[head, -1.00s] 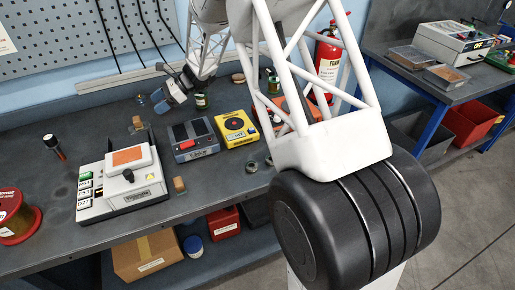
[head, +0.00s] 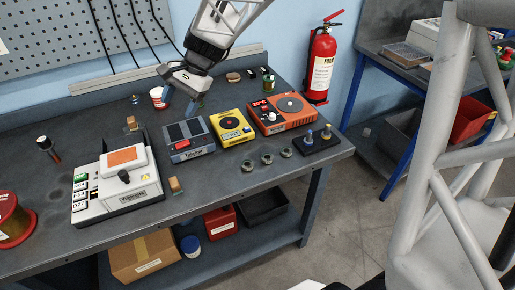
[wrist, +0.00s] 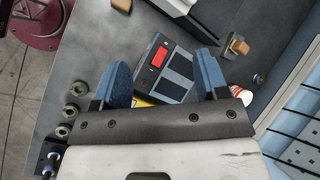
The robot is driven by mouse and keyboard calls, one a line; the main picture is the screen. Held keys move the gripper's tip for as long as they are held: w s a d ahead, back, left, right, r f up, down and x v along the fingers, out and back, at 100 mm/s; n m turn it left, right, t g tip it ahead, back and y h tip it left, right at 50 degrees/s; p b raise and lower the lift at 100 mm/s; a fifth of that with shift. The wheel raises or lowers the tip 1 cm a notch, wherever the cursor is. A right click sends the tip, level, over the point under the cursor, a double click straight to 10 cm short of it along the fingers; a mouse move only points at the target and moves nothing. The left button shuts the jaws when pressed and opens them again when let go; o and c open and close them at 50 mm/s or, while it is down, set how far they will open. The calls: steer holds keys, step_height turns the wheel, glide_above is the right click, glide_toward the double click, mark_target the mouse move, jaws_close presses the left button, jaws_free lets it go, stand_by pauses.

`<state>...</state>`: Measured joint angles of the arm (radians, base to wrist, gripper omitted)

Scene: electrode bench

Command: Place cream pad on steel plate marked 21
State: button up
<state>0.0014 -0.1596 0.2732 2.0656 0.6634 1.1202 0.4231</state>
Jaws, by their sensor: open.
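I cannot tell a cream pad for certain; small tan and pale pieces (head: 233,77) lie at the back of the bench. No plate number 21 can be read clearly. A grey device (head: 184,153) with dark flat panels and a red button stands mid-bench; it also shows in the wrist view (wrist: 180,92). A white device (head: 146,189) bears a copper-orange plate (head: 122,157) on a pale block. My gripper (head: 181,101) is open above the bench behind the grey device. In the wrist view my gripper (wrist: 164,82) has nothing between its blue fingers, with the grey device beyond.
A yellow device (head: 232,128) and an orange device (head: 285,113) stand to the right. Copper-coloured blocks (head: 175,184) stand near the white device. A red-and-white cup (head: 158,97) is by my gripper. Several rings (head: 267,159) and a black post base (head: 317,143) lie at right.

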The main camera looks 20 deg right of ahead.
steer(key=s+d+n+t+h, duration=0.1)
steer(key=s+d+n+h, duration=0.2)
steer(key=s, duration=1)
steer(key=s+d+r+n+t+h, duration=0.1)
steer(key=s+d+n+h, duration=0.3)
steer(key=s, duration=1)
steer(key=d+n+t, duration=0.1)
steer(key=d, duration=0.2)
steer(key=shift+r+n, duration=0.25)
steer(key=shift+n, duration=0.05)
